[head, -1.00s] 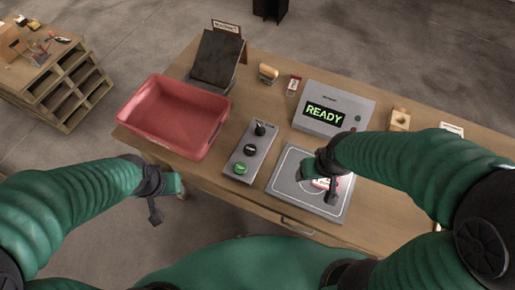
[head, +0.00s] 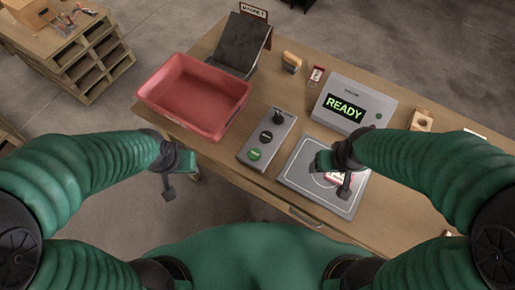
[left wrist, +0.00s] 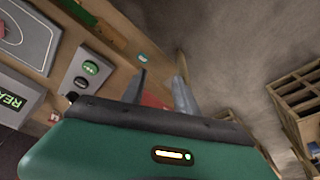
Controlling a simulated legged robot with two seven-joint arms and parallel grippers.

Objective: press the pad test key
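A grey key box (head: 268,140) on the table carries a green key (head: 254,154), a black key (head: 265,135) and a black knob (head: 278,116). The green key (left wrist: 90,67) and black key (left wrist: 81,82) also show in the left wrist view. A grey pad (head: 312,198) with a white outline lies to the right of the box. My right gripper (head: 336,183) is over the pad, at a red and white item (head: 338,178) that it partly hides; its grip is unclear. My left gripper (head: 168,180) is off the table's front edge, with open, empty fingers (left wrist: 160,92) in its wrist view.
A red bin (head: 195,97) stands left of the key box. Behind are a dark sloped stand (head: 233,45), a wooden-handled item (head: 292,63) and a grey detector unit (head: 355,105) reading READY. A wooden block (head: 421,120) stands to the right.

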